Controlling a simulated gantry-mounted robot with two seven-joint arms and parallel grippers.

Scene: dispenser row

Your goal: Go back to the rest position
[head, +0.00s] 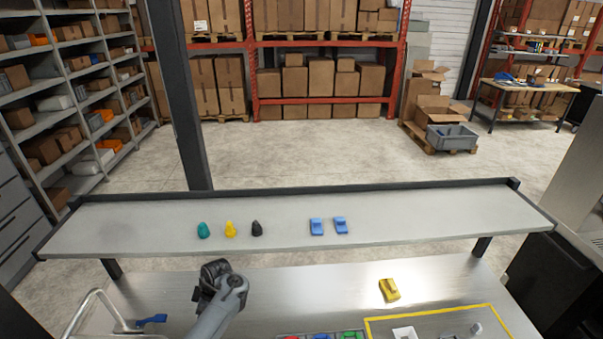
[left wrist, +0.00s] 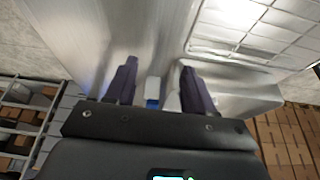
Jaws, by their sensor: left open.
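My left arm rises from the bottom of the head view, and its dark wrist end (head: 215,274) is above the left part of the steel table (head: 280,285). In the left wrist view the two dark fingers of my left gripper (left wrist: 158,68) stand apart with nothing gripped between them. A small white and blue thing (left wrist: 153,92) shows in the gap, and I cannot tell what it is. My right gripper is in neither view.
A raised shelf (head: 130,215) carries teal (head: 203,230), yellow (head: 230,229) and black (head: 257,229) pieces and two blue ones (head: 317,227). A yellow block (head: 389,290) lies on the table near a yellow-outlined area (head: 440,311). A wire basket (head: 85,308) stands front left.

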